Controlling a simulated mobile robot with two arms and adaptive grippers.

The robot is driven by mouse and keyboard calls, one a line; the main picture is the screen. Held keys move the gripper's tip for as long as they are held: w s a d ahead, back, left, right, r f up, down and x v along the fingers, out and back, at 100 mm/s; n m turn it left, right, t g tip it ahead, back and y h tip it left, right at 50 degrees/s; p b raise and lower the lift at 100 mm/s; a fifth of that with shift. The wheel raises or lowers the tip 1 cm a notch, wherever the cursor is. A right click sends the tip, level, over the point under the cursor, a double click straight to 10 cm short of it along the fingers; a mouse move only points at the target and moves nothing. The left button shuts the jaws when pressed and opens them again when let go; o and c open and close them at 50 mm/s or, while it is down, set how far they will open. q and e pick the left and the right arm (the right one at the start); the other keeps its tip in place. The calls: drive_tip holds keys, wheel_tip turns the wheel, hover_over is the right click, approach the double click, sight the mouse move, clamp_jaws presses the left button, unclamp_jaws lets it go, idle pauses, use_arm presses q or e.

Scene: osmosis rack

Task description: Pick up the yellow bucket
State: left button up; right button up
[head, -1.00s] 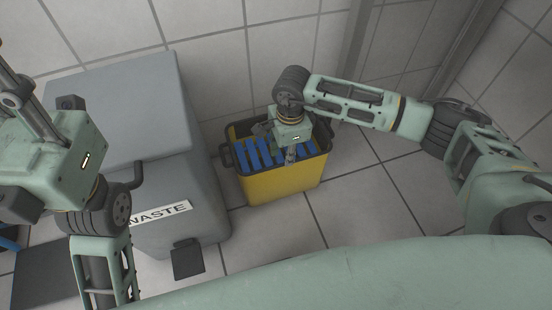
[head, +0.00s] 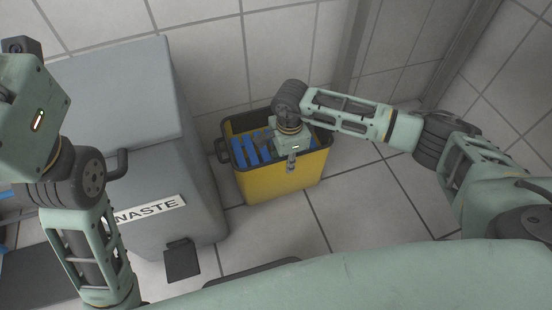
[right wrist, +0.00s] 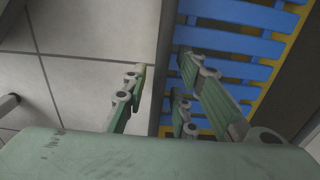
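The yellow bucket (head: 283,181) stands on the tiled floor right of the grey bin in the head view. It has a dark rim and holds blue slatted pieces (head: 251,149). My right gripper (head: 291,163) is at its front rim, pointing down. In the right wrist view my right gripper (right wrist: 160,88) is open, with one finger over the floor outside and the others over the inside of the bucket; the dark rim (right wrist: 168,60) runs between them. I cannot tell whether they touch it. My left gripper's body (head: 30,115) shows at the left edge; its fingers are out of view.
A grey waste bin (head: 115,105) with a pedal (head: 182,260) stands close to the bucket's left side. A tiled wall (head: 215,60) is behind the bucket. The floor (head: 355,195) in front and to the right is clear.

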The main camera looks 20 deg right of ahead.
clamp_jaws()
idle(0.5)
drive_tip(key=shift+w+r, duration=0.1)
